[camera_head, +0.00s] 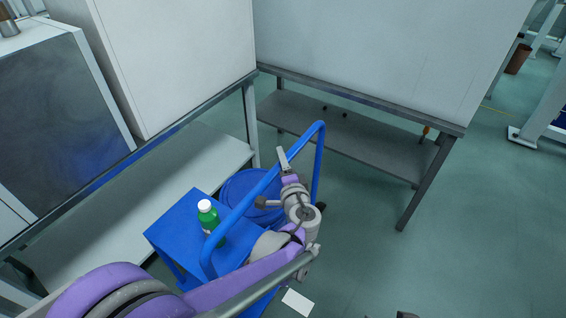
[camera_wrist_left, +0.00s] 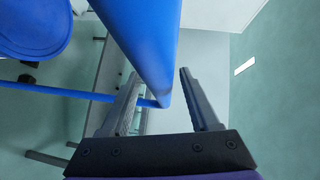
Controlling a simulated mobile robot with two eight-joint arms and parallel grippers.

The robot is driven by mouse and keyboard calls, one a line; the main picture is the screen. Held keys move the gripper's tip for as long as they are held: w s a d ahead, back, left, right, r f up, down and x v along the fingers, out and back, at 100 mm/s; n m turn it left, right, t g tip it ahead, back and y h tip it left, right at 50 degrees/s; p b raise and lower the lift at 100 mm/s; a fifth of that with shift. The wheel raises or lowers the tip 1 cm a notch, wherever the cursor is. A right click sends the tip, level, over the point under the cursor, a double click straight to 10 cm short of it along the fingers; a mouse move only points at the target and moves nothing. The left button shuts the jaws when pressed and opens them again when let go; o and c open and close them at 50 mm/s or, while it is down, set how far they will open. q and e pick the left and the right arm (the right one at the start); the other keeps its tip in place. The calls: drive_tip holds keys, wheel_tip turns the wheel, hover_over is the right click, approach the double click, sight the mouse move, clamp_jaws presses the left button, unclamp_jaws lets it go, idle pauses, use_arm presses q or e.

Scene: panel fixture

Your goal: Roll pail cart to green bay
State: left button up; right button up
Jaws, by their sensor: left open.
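The blue cart handle (camera_head: 300,143) is a tall hoop that slants across the middle of the head view. A round blue pail (camera_head: 237,186) shows behind it, and also at the upper left of the wrist view (camera_wrist_left: 30,25). My left gripper (camera_head: 272,181) is open at the handle's top bar. In the wrist view the blue bar (camera_wrist_left: 145,45) runs in between the two spread fingers (camera_wrist_left: 159,74); I cannot tell whether they touch it. My arm hides part of the cart's lower body. My right gripper is not in view. No green bay can be made out.
A green bottle (camera_head: 207,219) with a white cap stands by a blue flat top (camera_head: 180,228) left of the handle. Grey benches (camera_head: 350,135) with low shelves stand behind and left. A white rectangle (camera_head: 297,302) lies on the floor. Floor at right is open.

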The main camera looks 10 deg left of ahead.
use_arm(q)
clamp_jaws()
idle(1.4)
